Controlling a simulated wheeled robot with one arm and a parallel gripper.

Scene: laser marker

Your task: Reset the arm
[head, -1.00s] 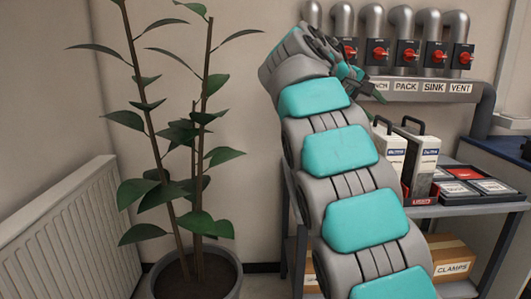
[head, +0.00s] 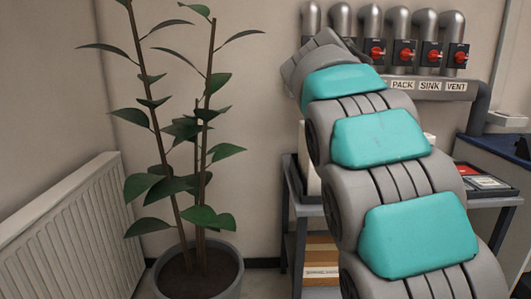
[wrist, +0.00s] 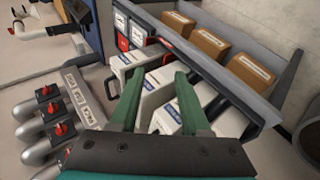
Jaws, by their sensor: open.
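My arm rises from the lower right of the head view and bends over at its top, in front of the shelf cart and the wall pipes. My gripper is hidden behind the arm there. In the wrist view my gripper (wrist: 158,73) shows as two green fingers spread apart. No object is held between them. Beyond the fingers are white boxes (wrist: 162,86) with blue labels on the cart; I cannot tell the exact gap to them.
The cart (head: 483,202) stands at right, with brown boxes (wrist: 249,69) on another level. Pipes with red valve knobs (head: 404,54) line the wall above. A potted plant (head: 228,277) and a radiator (head: 80,235) are at left. Wall space between plant and arm is clear.

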